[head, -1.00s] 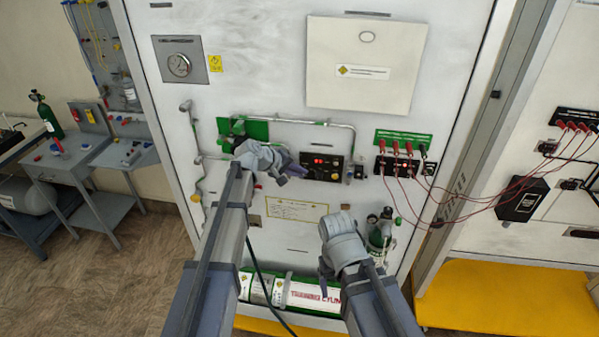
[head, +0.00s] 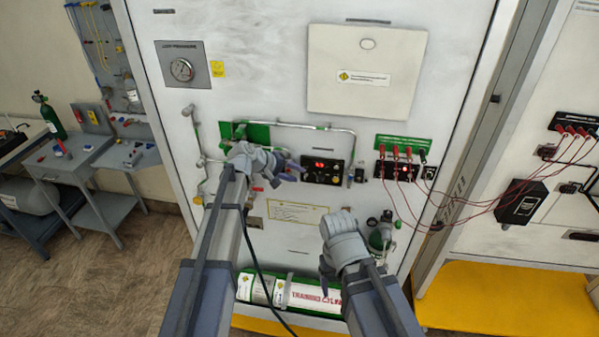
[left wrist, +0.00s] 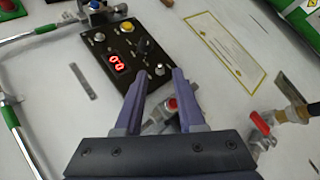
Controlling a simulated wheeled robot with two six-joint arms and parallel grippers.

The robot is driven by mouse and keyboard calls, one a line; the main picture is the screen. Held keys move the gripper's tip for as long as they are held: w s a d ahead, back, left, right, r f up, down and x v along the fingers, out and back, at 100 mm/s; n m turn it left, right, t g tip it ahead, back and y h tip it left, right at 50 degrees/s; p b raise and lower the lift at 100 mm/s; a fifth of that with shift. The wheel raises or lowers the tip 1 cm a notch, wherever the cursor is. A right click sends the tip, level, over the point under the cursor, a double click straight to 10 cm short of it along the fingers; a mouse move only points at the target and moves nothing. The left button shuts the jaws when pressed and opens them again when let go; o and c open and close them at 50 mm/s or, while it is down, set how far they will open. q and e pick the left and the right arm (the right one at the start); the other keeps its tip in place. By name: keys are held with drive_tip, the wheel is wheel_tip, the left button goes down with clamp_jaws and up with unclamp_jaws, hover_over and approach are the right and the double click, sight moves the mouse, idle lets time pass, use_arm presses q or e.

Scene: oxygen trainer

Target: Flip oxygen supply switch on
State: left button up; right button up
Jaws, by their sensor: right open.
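A black control panel (head: 322,170) with a lit red display is on the white trainer board. Which one is the oxygen supply switch cannot be read. My left gripper (head: 288,168) is just left of the panel in the head view. In the left wrist view it (left wrist: 158,76) is open and empty, its fingertips on either side of a silver switch (left wrist: 159,70) at the panel's corner; contact is unclear. My right gripper (head: 325,268) is open, lower down before the board.
Metal pipes (head: 300,126) run above and left of the panel. A red-handled valve (left wrist: 260,123) shows near the left gripper. A panel with red leads (head: 403,170) is to the right. A white cylinder (head: 310,297) lies at the bottom.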

use_arm(q)
drive_tip(key=p+v, duration=0.2)
drive_tip(key=v, duration=0.2)
drive_tip(key=shift+s+a+r, duration=0.2)
drive_tip(key=shift+r, duration=0.05)
drive_tip(key=shift+f, duration=0.1)
drive_tip(key=s+d+f+m+g+y+b, duration=0.25)
drive_tip(key=s+d+f+b, duration=0.2)
drive_tip(key=s+f, duration=0.35)
drive_tip(key=s+d+f+m+g+y+b, duration=0.1)
drive_tip(key=s+d+f+m+g+b, duration=0.15)
drive_tip(key=s+f+b, duration=0.45)
drive_tip(key=s+a+f+m+g+y+b, duration=0.1)
drive_tip(key=s+f+m+y+b, duration=0.4)
drive_tip(key=s+f+b, duration=0.3)
drive_tip(key=s+f, duration=0.4)
drive_tip(key=s, duration=0.4)
drive_tip(key=shift+a+f, duration=0.15)
drive_tip(key=shift+a, duration=0.2)
